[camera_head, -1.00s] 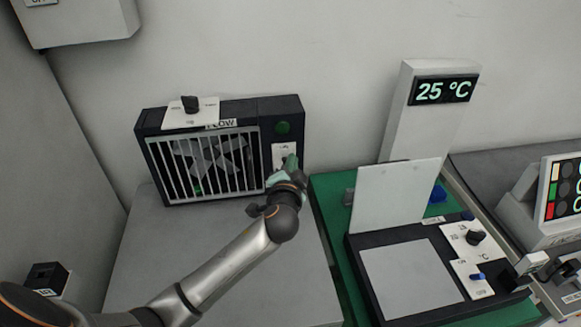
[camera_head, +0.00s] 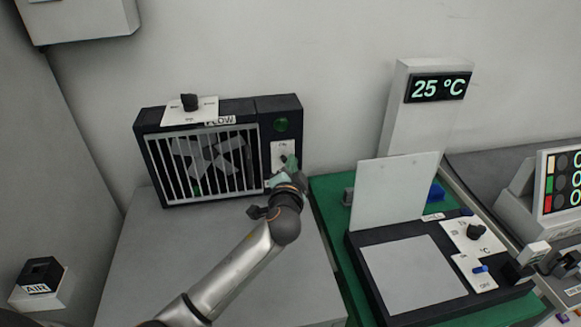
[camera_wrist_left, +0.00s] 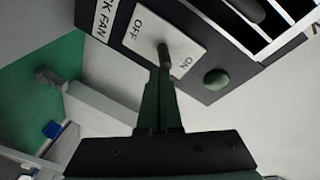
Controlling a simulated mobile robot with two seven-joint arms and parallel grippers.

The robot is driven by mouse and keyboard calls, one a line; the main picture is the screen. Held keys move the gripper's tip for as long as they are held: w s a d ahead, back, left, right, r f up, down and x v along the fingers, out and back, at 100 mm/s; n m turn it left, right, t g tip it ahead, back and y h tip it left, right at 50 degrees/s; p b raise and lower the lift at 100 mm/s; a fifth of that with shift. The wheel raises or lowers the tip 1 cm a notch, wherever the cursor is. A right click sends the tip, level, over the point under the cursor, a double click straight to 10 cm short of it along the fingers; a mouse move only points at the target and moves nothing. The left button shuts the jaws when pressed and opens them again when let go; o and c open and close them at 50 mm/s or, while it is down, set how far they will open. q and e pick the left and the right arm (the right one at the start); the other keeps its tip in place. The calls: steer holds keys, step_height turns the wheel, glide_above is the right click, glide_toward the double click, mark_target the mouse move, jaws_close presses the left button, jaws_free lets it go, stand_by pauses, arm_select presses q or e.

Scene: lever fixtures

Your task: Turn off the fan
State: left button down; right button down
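The fan (camera_head: 222,110) is a dark box with a white slatted grille, standing against the wall at the left in the head view. A white switch plate (camera_head: 278,150) with a small lever is on its right front panel, below a green round lamp (camera_head: 281,125). The wrist view shows the plate (camera_wrist_left: 140,34) with OFF and ON labels and the dark lever (camera_wrist_left: 165,56) between them. My left gripper (camera_wrist_left: 160,80) has its fingers close together, with their tips at the lever's end. I cannot tell whether they touch it. My right gripper is out of view.
Right of the fan, a green mat (camera_head: 326,200) bears a black device (camera_head: 360,262) with a raised pale panel, a knob and a blue lever. A 25 °C display (camera_head: 440,88) stands behind. An AIR box (camera_head: 40,275) is at lower left. The grey surface before the fan is clear.

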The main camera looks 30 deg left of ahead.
arm_select(q)
step_height(320, 180, down, 2)
steer(key=shift+s+f+b, duration=0.1)
steer(key=shift+f+b, duration=0.15)
steer(key=shift+b, duration=0.55)
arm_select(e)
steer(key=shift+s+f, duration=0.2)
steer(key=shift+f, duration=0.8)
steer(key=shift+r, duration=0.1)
